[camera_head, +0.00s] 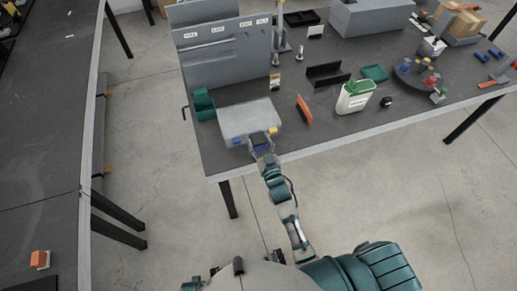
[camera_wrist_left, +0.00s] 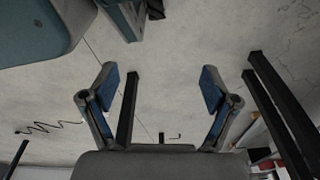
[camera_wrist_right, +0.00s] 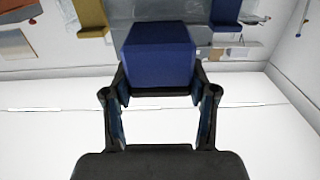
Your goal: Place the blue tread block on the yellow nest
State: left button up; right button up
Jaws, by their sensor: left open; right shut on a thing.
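The blue tread block (camera_wrist_right: 158,55) is between the fingers of my right gripper (camera_wrist_right: 158,95), which is shut on it. In the head view my right gripper (camera_head: 262,143) is at the front edge of a pale grey chassis (camera_head: 248,115), and the block there is small and dark. A yellow part (camera_head: 272,130) shows at the chassis's front right corner. My left gripper (camera_wrist_left: 159,78) is open and empty, above floor.
The dark workbench (camera_head: 225,160) carries a green part (camera_head: 204,104), an orange part (camera_head: 304,108), a white and green container (camera_head: 354,98) and a round tray (camera_head: 415,75) of small parts. A grey panel (camera_head: 220,55) stands behind the chassis. Another table (camera_head: 45,150) is at left.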

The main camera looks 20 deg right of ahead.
aim_at(259, 149)
jog(key=shift+w+f, duration=0.2)
jog(key=shift+f, duration=0.4)
jog(key=shift+w+f, duration=0.2)
jog(key=shift+f, duration=0.35)
jog(key=shift+f+b, duration=0.4)
jog(key=shift+f, duration=0.2)
notch_tip(259, 149, down, 2)
jog(key=shift+w+f, duration=0.4)
jog(key=shift+f, duration=0.15)
pick_arm(q)
jog(key=shift+w+d+r, duration=0.1)
jog(key=shift+w+r, duration=0.25)
jog(key=shift+r, duration=0.2)
jog(key=shift+w+r, duration=0.35)
jog(key=shift+r, duration=0.2)
pick_arm(e)
jog(key=shift+s, duration=0.1)
